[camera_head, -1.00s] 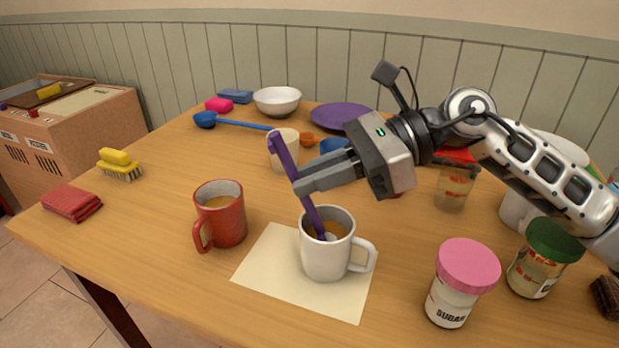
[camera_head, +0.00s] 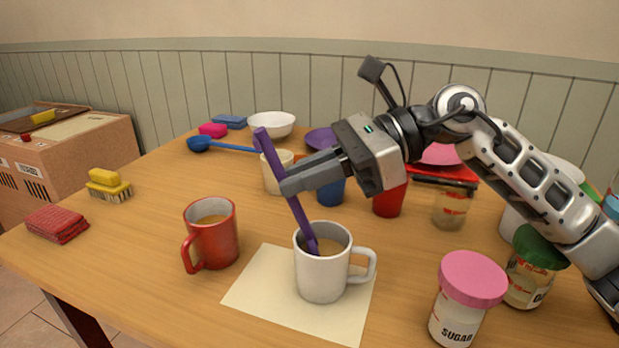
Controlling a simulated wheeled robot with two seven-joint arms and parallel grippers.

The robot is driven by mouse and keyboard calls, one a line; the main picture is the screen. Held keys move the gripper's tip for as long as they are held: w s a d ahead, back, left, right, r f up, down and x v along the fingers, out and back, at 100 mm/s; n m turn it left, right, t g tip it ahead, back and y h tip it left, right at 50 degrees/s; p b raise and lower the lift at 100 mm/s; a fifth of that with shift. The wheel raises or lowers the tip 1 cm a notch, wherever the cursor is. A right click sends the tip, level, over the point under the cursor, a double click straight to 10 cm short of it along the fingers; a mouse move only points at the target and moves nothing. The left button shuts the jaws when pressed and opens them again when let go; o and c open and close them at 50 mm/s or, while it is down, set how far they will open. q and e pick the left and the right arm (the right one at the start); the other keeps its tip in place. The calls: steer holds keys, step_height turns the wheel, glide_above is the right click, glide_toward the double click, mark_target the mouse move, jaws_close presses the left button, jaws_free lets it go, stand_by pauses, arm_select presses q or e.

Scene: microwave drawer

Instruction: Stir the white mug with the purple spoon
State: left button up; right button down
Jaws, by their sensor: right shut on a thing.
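The white mug (camera_head: 322,277) stands upright on a cream paper mat (camera_head: 255,288), with brown liquid inside and its handle to the right. My right gripper (camera_head: 290,186) is shut on the purple spoon (camera_head: 271,150), above and a little left of the mug. The spoon leans, its top to the upper left, and its lower end is inside the mug near the left part of the opening. The mug's near wall hides the spoon's tip. My left gripper is not in view.
A red mug (camera_head: 212,240) stands left of the mat. A sugar jar (camera_head: 455,318) with a pink lid and a green-lidded jar (camera_head: 524,286) stand at the right. Behind are a cream cup (camera_head: 272,181), a blue cup (camera_head: 330,192) and a red cup (camera_head: 389,201).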

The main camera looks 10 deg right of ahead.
steer(key=shift+s+f, duration=0.25)
steer(key=shift+f, duration=0.45)
steer(key=shift+w+a+r+p, duration=0.1)
steer(key=shift+w+r+p, duration=0.05)
steer(key=shift+r+p, duration=0.7)
steer(key=shift+w+a+r+p, duration=0.1)
steer(key=shift+a+r+p, duration=0.15)
steer(key=shift+r+p, duration=0.45)
steer(key=shift+s+a+r+p, duration=0.1)
steer(key=shift+a+r+p, duration=0.25)
steer(key=shift+r, duration=0.65)
steer(key=shift+w+a+r+p, duration=0.1)
steer(key=shift+a+r+p, duration=0.05)
steer(key=shift+r+p, duration=0.6)
steer(key=shift+r, duration=0.1)
steer(key=shift+r+p, duration=1.25)
steer(key=shift+r, duration=0.8)
